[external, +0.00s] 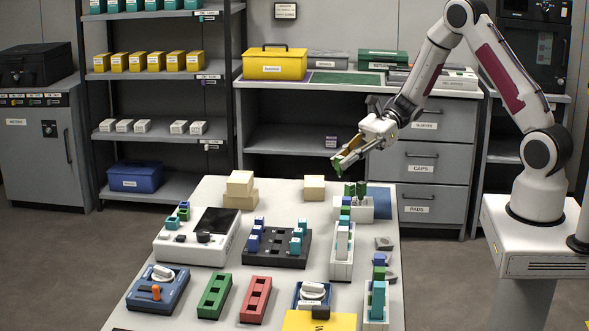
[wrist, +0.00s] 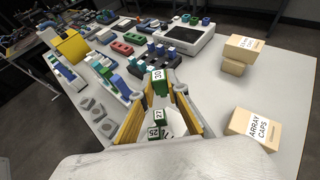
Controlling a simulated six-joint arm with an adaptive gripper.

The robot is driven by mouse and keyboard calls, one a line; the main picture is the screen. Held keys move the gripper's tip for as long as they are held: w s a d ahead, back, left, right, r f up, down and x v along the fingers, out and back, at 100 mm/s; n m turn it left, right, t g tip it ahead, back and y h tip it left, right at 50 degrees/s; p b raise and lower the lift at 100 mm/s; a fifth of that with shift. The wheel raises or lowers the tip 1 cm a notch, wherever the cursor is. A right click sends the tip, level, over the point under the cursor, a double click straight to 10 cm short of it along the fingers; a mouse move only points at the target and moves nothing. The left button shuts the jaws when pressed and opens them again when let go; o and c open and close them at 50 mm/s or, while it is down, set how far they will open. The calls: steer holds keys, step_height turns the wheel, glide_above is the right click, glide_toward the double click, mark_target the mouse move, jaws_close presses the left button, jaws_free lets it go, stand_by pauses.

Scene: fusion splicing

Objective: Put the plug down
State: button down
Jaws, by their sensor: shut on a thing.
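My gripper (external: 343,161) is above the far right part of the table, with its yellow fingers pointing down and left. It is shut on a green plug (external: 337,163), held in the air. In the wrist view, the green plug (wrist: 158,84) with a white label reading 30 shows between the fingertips (wrist: 160,92). Two more green plugs, labelled 27 (wrist: 158,115) and 25 (wrist: 154,132), show between the fingers, lower down. In the external view, green plugs (external: 355,190) stand upright in a white holder (external: 367,209) below my gripper.
A black block (external: 284,254) with blue and teal plugs and a white device (external: 190,250) stand left of the holder. Cardboard boxes (external: 314,187) are at the back edge. A blue mat (external: 382,204) lies right of the holder. Green (external: 215,296) and red (external: 256,299) blocks lie nearer the front.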

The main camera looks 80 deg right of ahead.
mark_target(341, 174)
steer(key=shift+f, duration=1.9)
steer(key=shift+f, duration=0.55)
steer(key=c, duration=2)
jaws_free()
steer(key=shift+r, duration=0.45)
steer(key=shift+s+d+r, duration=0.1)
steer(key=shift+d+r, duration=0.05)
steer(key=shift+r, duration=0.1)
steer(key=v, duration=1.1)
steer(key=shift+s+d, duration=0.25)
steer(key=shift+s, duration=0.05)
steer(key=shift+w, duration=0.1)
